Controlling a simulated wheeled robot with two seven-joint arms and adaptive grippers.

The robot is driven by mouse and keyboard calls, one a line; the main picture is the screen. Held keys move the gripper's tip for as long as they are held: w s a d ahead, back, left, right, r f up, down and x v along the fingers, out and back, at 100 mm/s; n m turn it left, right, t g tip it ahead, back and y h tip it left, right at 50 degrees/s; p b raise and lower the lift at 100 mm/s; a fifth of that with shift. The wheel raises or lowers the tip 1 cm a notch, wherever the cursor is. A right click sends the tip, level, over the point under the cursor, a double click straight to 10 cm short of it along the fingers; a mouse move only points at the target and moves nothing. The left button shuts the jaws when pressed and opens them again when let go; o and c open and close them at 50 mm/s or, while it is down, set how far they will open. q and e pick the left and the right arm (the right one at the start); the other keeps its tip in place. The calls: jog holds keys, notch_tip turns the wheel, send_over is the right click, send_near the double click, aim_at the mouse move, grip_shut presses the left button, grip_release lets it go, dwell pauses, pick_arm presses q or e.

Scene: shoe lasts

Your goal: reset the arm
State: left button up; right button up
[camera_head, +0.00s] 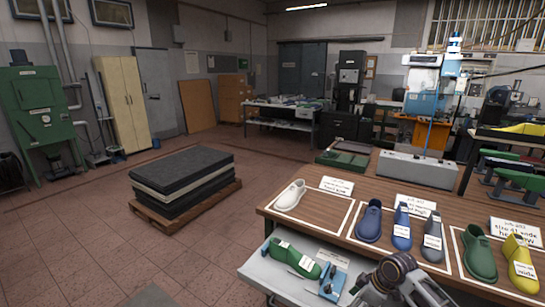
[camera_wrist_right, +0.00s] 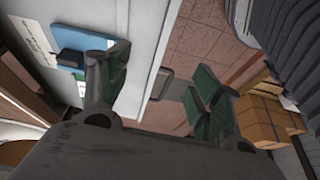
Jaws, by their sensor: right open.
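My right arm comes in at the bottom right of the head view, in front of the table; its fingertips cannot be made out there. In the right wrist view my right gripper (camera_wrist_right: 160,75) is open, its two green-padded fingers wide apart with nothing between them. Behind them are the pale edge of a drawer, a handle (camera_wrist_right: 160,84) and the tiled floor. My left gripper is in neither view. A white shoe last (camera_head: 290,195) stands in the left outlined area of the wooden table (camera_head: 340,238). A green last (camera_head: 293,258) lies in the open pale drawer (camera_head: 262,278) below.
Dark blue (camera_head: 369,222), blue (camera_head: 402,228) and grey (camera_head: 433,238) lasts share the middle outlined area. A green (camera_head: 478,254) and a yellow last (camera_head: 520,265) stand in the right one. A blue tool (camera_head: 332,280) lies in the drawer. Left floor is open around a pallet stack (camera_head: 185,180).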

jog(key=s+a+f+m, duration=0.2)
jog(key=s+a+f, duration=0.1)
jog(key=s+a, duration=0.55)
jog(key=shift+s+d+r+m+t+h, duration=0.35)
jog(key=shift+s+d+r+m+h, duration=0.65)
jog(key=shift+s+m, duration=1.65)
jog(key=shift+s+d+r+m+t+h, duration=0.35)
jog(key=shift+s+d+r+m+h, duration=0.55)
jog(key=shift+s, duration=3.25)
notch_tip(320, 180, down, 34)
jog(key=s+g, duration=0.1)
jog(key=s, duration=0.2)
jog(key=s+d+f, duration=0.2)
jog(key=s+f, duration=0.7)
jog(key=s, duration=0.2)
jog(key=s+d+f+g, duration=0.1)
jog(key=s+d+f, duration=0.1)
jog(key=s+f, duration=0.8)
jog(key=shift+s+d+f+g, duration=0.15)
jog(key=shift+s+d+g, duration=0.15)
jog(key=shift+s+d, duration=0.15)
